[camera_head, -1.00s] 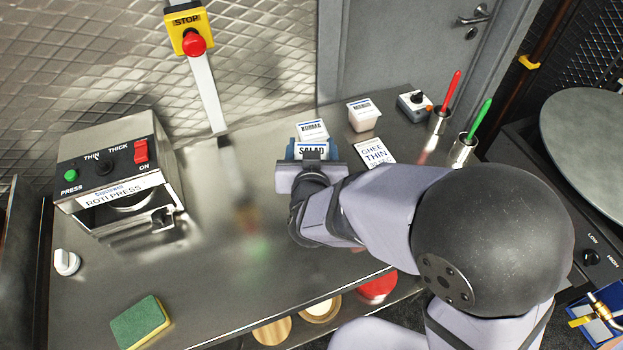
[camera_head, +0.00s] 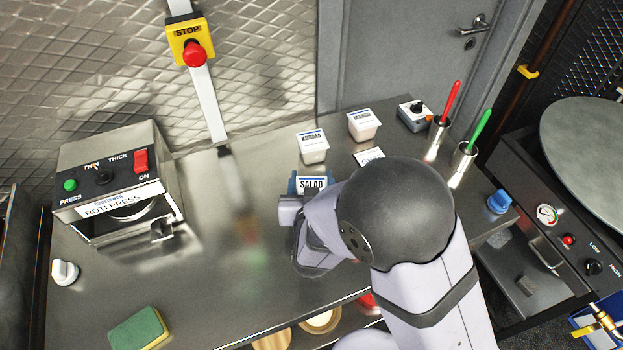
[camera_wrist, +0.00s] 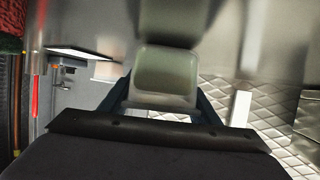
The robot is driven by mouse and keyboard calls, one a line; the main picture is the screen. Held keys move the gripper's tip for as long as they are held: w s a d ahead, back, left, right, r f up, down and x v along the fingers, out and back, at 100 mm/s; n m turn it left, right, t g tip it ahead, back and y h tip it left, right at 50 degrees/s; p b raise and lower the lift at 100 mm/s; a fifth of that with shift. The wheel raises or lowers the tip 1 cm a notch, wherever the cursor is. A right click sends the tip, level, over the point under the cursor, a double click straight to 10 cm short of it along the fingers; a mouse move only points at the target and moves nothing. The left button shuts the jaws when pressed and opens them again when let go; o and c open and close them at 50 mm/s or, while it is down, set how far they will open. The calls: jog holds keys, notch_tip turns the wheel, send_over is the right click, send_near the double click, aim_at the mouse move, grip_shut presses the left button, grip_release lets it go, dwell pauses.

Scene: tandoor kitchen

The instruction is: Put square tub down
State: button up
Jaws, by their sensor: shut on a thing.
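The white square tub labelled SALAD (camera_head: 311,184) is between the blue fingers of my gripper (camera_head: 310,190). My gripper is shut on it, and the tub looks upright. It is on the near side of the KORMA tub, apart from it. My arm hides part of it, and I cannot tell whether its base touches the steel counter (camera_head: 225,280). In the wrist view the tub (camera_wrist: 165,70) shows as a pale grey-green square between the two dark blue fingers.
A KORMA tub (camera_head: 313,148) and another white tub (camera_head: 363,125) stand behind. A GHEE card (camera_head: 369,157) is partly hidden by my arm. Cups hold a red stick (camera_head: 450,100) and a green stick (camera_head: 480,122). The roti press (camera_head: 115,190) stands left; counter between is clear.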

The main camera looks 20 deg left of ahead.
jog(key=shift+f, duration=0.1)
jog(key=shift+f, duration=0.1)
jog(key=o, duration=1.2)
jog(key=shift+r, duration=0.25)
jog(key=shift+s+d+r, duration=0.1)
jog(key=shift+s+r, duration=0.05)
jog(key=shift+s, duration=0.1)
jog(key=p+v, duration=0.4)
jog(key=v, duration=0.5)
jog(key=shift+r+p, duration=0.15)
jog(key=shift+p, duration=0.15)
jog(key=p+v, duration=0.2)
jog(key=p, duration=0.2)
jog(key=shift+s+d, duration=0.15)
jog(key=shift+f, duration=0.2)
